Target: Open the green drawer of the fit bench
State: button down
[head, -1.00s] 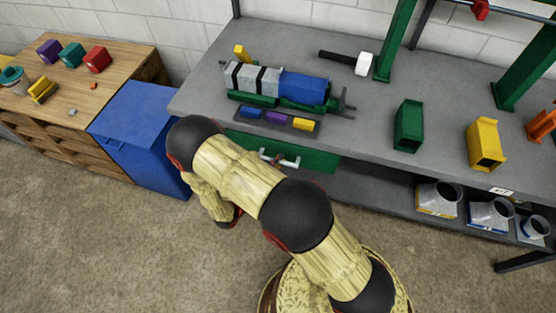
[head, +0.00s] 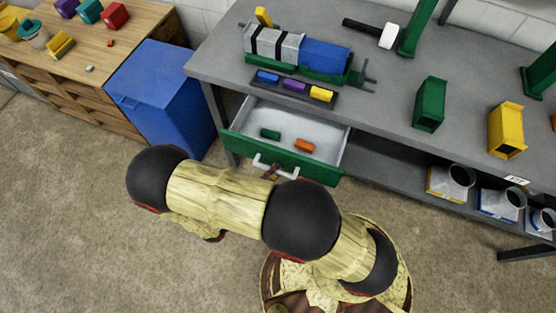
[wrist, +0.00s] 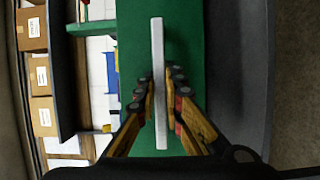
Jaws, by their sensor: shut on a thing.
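The green drawer (head: 318,170) of the grey fit bench (head: 215,68) stands pulled out, with its pale inside in view in the head view. A small green block (head: 270,134) and an orange block (head: 304,146) lie inside it. Its pale bar handle (head: 262,165) is on the green front. My gripper (wrist: 158,97) is shut on the handle, with one finger on each side of the bar in the wrist view. The green front (wrist: 135,60) fills the area behind the bar there. In the head view my arm partly hides the gripper.
A blue bin (head: 165,95) stands left of the bench, beside a wooden cabinet (head: 100,60). The bench top holds a clamped duct piece (head: 325,55), a mallet (head: 388,37), and green (head: 430,103) and yellow (head: 507,128) duct pieces. The floor in front is clear.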

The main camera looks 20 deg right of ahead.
jog(key=shift+s+a, duration=0.15)
jog(key=shift+s, duration=0.1)
jog(key=c, duration=1.9)
grip_release()
jog(key=v, duration=1.2)
jog(key=shift+w+a, duration=0.1)
